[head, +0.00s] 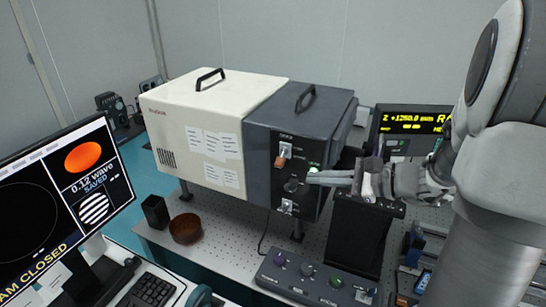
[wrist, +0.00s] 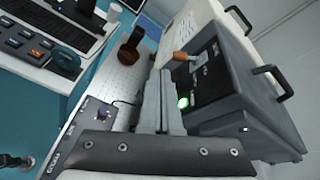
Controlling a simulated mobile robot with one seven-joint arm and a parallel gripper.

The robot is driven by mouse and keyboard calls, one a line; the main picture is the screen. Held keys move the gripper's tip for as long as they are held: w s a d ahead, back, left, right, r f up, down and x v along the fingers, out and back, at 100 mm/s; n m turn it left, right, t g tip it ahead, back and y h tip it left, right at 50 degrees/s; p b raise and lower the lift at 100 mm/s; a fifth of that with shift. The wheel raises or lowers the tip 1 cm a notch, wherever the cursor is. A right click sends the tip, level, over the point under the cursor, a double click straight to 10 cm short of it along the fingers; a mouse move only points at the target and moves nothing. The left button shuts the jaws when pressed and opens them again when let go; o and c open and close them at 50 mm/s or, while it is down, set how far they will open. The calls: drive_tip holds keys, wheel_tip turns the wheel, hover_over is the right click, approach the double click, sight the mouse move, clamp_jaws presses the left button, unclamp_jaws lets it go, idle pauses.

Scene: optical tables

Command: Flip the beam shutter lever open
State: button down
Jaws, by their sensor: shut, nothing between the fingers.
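The dark front panel (head: 300,150) of the instrument box carries a lever with an orange-brown handle (head: 280,162) near its top; I take this for the shutter lever. In the wrist view the handle (wrist: 182,57) sticks out from the panel, beyond my fingertips. My gripper (head: 312,178) is shut and empty, in front of the panel, right of and a little below the lever in the head view. It also shows in the wrist view (wrist: 163,85). I see a gap between fingers and lever.
A dark knob (head: 291,185) and a lower switch (head: 288,206) sit on the panel below the lever. A control box with knobs (head: 315,279) lies in front.

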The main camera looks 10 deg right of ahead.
sight(278, 165)
drive_tip(key=shift+w+d+f+m+t, duration=0.1)
drive_tip(key=shift+w+d+m+t, duration=0.25)
drive_tip(key=shift+d, duration=0.25)
drive_tip(key=shift+w+d+f+m+t, duration=0.15)
drive_tip(key=shift+w+d+m, duration=0.1)
drive_tip(key=shift+w+d, duration=0.25)
drive_tip(key=x, duration=1)
drive_tip(key=shift+d+f+p, duration=0.1)
drive_tip(key=shift+p, duration=0.25)
drive_tip(key=shift+s+r+m+g+p, duration=0.1)
drive_tip(key=shift+r+m+g+p, duration=0.3)
drive_tip(key=shift+p, duration=0.5)
drive_tip(key=p, duration=0.1)
drive_tip(key=m+p, duration=0.1)
drive_tip(key=p, duration=0.1)
drive_tip(key=shift+s+r+m, duration=0.2)
drive_tip(key=shift+r+m, duration=0.1)
drive_tip(key=shift+r, duration=0.05)
drive_tip(key=m+p, duration=0.1)
drive_tip(key=m+g+p, duration=0.1)
drive_tip(key=shift+s+a+r+y+p, duration=0.15)
drive_tip(key=shift+a+r+y+p, duration=0.2)
drive_tip(key=shift+r+y, duration=0.05)
drive_tip(key=shift+r, duration=0.35)
